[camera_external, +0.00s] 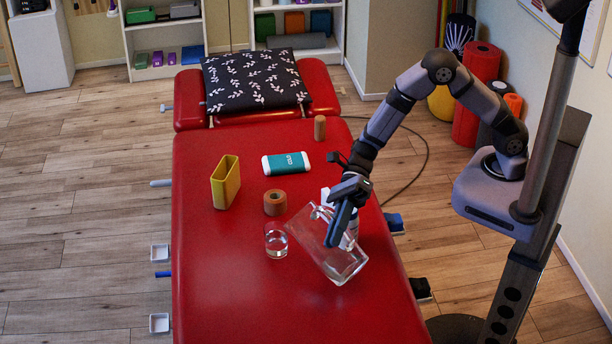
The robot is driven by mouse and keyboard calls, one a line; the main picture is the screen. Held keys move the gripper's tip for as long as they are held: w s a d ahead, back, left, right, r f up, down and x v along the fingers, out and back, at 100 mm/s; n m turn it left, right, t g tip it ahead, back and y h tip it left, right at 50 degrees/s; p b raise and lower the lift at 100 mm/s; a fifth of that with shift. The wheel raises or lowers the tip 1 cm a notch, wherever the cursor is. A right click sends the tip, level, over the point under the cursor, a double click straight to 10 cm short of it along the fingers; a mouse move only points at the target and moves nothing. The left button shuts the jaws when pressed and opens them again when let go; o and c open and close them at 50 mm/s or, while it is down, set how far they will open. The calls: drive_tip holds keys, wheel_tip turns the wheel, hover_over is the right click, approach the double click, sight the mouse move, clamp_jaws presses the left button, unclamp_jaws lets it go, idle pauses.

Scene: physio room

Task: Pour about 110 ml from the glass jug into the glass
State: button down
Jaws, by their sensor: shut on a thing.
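The glass jug (344,266) is clear and tilted, its upper end to the left and its base to the lower right. My gripper (336,236) is shut on the jug, partly hiding its side. The glass (276,241) stands upright on the red treatment table (230,300), just left of the jug. Some clear liquid seems to be in the glass; its exact level is hard to read. The jug's upper end is close to the glass, a little above and right of it. I cannot tell whether liquid is flowing, or how much is in the jug.
A brown tape roll (275,203) stands just behind the glass. A yellow open holder (226,182), a teal-and-white pack (286,163) and a small brown cylinder (320,128) are farther back. A patterned pillow (255,80) lies at the far end. The table's near left is clear.

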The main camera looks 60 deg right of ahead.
sight(349, 273)
drive_tip(key=shift+s+f+n+t+b, duration=0.25)
drive_tip(key=shift+s+n+t+b, duration=0.45)
drive_tip(key=shift+b, duration=0.5)
drive_tip(key=s+f+n+t+b, duration=0.1)
drive_tip(key=n+b, duration=0.1)
drive_tip(key=b, duration=0.4)
drive_tip(key=shift+s+f+t+b, duration=0.25)
drive_tip(key=shift+s+t+b, duration=0.05)
drive_tip(key=shift+s+b, duration=0.1)
drive_tip(key=s+f+n+b, duration=0.1)
drive_tip(key=b, duration=0.3)
drive_tip(key=shift+f+t+b, duration=0.15)
drive_tip(key=shift+t+b, duration=0.15)
drive_tip(key=shift+b, duration=0.05)
drive_tip(key=f+b, duration=0.1)
drive_tip(key=b, duration=0.1)
drive_tip(key=n+t+b, duration=0.1)
drive_tip(key=b, duration=0.2)
drive_tip(key=shift+s+a+f+n+b, duration=0.1)
drive_tip(key=shift+s+f+n+b, duration=0.2)
drive_tip(key=shift+f+b, duration=0.05)
drive_tip(key=f+n+b, duration=0.1)
drive_tip(key=b, duration=0.4)
drive_tip(key=shift+f+t, duration=0.3)
drive_tip(key=shift+t, duration=0.1)
drive_tip(key=shift+f+b, duration=0.1)
drive_tip(key=shift+b, duration=0.7)
